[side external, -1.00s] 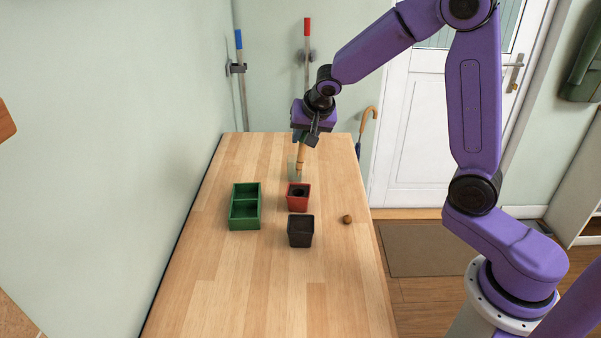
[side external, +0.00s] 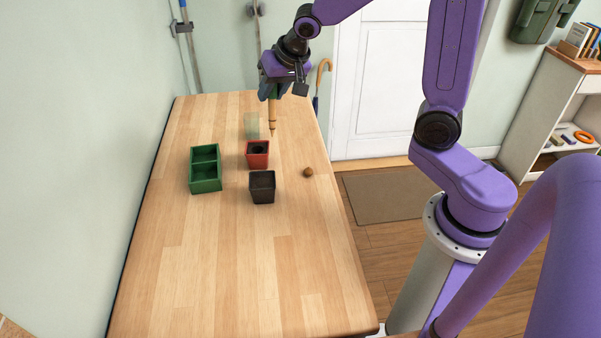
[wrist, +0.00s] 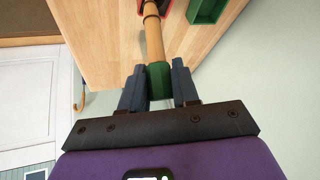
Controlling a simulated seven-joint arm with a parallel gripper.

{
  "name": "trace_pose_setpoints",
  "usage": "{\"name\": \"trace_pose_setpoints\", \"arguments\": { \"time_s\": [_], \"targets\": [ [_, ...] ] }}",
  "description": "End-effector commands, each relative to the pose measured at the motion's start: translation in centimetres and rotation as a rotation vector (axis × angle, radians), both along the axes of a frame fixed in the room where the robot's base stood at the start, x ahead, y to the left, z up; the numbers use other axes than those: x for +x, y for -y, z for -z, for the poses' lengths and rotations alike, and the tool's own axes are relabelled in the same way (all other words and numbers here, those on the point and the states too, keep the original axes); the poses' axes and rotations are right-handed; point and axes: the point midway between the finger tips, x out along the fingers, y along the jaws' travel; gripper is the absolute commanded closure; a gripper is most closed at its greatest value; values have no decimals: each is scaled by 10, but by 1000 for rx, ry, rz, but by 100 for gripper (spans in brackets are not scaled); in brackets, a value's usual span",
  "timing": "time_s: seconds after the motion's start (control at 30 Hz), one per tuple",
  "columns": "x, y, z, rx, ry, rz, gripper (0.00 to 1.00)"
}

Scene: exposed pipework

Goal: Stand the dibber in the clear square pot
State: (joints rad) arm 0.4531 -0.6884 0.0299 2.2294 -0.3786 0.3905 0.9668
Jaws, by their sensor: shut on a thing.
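My gripper (side external: 271,94) is shut on the green grip of the dibber (side external: 272,116), a turned wooden stick with a pointed tip. The dibber hangs nearly upright, tip down, above the bench. In the wrist view, the fingers (wrist: 158,82) clasp its green end, and the wooden shaft (wrist: 154,42) runs away from me. The clear square pot (side external: 251,125) stands at the far part of the bench, faint and see-through. In the side view, the dibber is just right of it, and its tip appears outside the pot. I cannot make out the clear pot in the wrist view.
A red pot (side external: 257,160) stands nearer than the clear pot, with a black pot (side external: 262,190) in front of it. A green two-compartment tray (side external: 205,184) is to the left. A small brown ball (side external: 308,172) lies right. The near wooden bench (side external: 240,270) is clear.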

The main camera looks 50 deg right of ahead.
Motion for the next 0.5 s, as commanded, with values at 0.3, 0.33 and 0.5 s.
{"name": "trace_pose_setpoints", "arguments": {
  "time_s": [0.3,0.33,0.5],
  "targets": [
    [-31,-2,-10,1,19,-162,100],
    [-32,-2,-11,0,20,-169,100],
    [-30,2,-19,-14,33,-209,100]
  ]
}}
